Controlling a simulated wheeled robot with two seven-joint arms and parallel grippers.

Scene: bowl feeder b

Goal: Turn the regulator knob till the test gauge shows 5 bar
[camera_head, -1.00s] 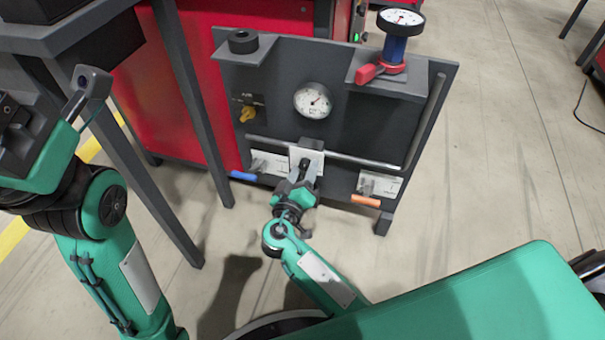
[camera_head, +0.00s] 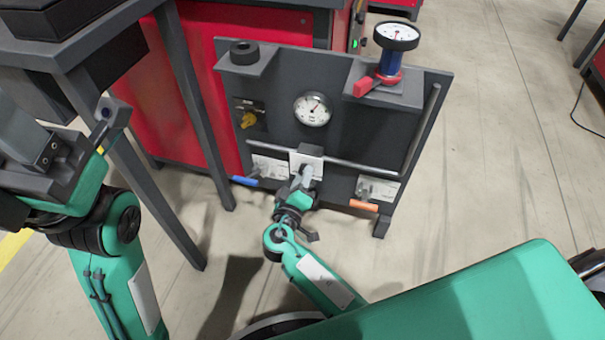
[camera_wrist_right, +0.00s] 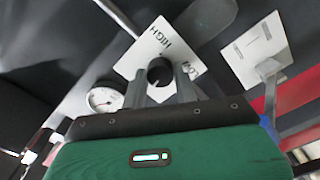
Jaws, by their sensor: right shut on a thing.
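The regulator knob (camera_wrist_right: 160,70) is black and round, on a white plate (camera_wrist_right: 158,45) marked HIGH at one end. My right gripper (camera_wrist_right: 161,82) has its two fingers on either side of the knob and is shut on it. In the head view the right gripper (camera_head: 303,180) reaches the white plate (camera_head: 306,162) low on the panel; the knob is mostly hidden there. A white dial gauge (camera_head: 312,109) sits in the panel above. Another gauge (camera_head: 396,36) tops a blue body on the right shelf. Both scales are too small to read. My left gripper's fingers are unclear.
The dark panel (camera_head: 350,130) carries a bar, a yellow knob (camera_head: 249,119), a blue-handled lever (camera_head: 245,181) and an orange-handled lever (camera_head: 364,205). A black ring (camera_head: 243,53) sits on the left shelf. A table leg (camera_head: 192,110) stands between my left arm and the panel.

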